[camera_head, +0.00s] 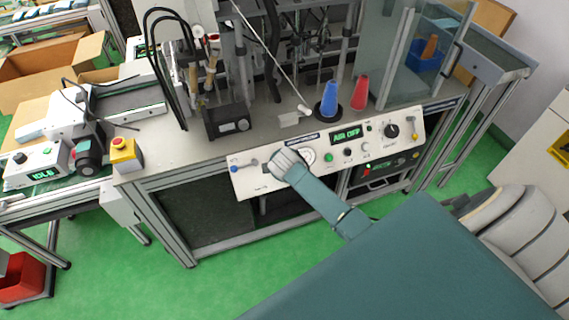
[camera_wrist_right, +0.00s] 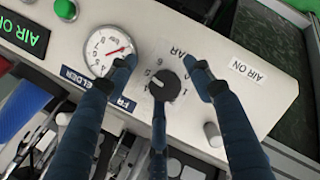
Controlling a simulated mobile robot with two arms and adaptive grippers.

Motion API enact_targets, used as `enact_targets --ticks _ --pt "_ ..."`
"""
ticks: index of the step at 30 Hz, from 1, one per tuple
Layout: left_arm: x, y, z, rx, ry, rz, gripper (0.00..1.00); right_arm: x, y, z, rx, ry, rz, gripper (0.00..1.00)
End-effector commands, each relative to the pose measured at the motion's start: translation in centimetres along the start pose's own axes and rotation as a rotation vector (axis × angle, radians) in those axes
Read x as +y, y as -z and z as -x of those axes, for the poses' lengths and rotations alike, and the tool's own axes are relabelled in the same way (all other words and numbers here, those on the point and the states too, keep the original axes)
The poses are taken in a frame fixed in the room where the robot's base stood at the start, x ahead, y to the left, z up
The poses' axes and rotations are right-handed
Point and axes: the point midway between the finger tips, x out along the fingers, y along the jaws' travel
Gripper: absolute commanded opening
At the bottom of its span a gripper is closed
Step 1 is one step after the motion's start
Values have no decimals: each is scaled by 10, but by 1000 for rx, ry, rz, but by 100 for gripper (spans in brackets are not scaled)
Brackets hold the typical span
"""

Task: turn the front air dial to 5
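The front air dial (camera_wrist_right: 166,86) is a black knob on the white panel (camera_wrist_right: 205,50), with numbers printed around it. In the right wrist view its light mark points toward the side of the 4 and 5; the exact number is unclear. My right gripper (camera_wrist_right: 162,72) has its dark blue fingers spread, two on either side of the knob and one below. I cannot tell whether any finger touches it. In the head view the right gripper (camera_head: 288,164) covers the dial on the sloped panel (camera_head: 250,186). My left gripper is not in view.
A round gauge (camera_wrist_right: 108,50) sits beside the dial. A blue cone (camera_head: 329,95) and red cone (camera_head: 360,93) stand behind the panel. A clear guard (camera_head: 418,60) stands at right. The yellow stop-button box (camera_head: 125,155) is at left.

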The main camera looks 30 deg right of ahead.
Motion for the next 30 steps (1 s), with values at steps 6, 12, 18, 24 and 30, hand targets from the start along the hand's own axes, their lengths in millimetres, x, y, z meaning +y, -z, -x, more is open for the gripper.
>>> enact_targets --ticks 6,12,18,24,30 --pt "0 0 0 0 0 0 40 0 5 2 9 -1 -1 51" --pt "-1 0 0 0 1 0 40 0 6 12 13 -2 -1 51" --pt "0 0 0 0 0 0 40 1 4 46 13 -2 -1 51" --pt "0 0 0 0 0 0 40 1 2 88 11 -2 -3 51" --pt "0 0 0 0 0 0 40 1 0 114 8 -1 -4 51"
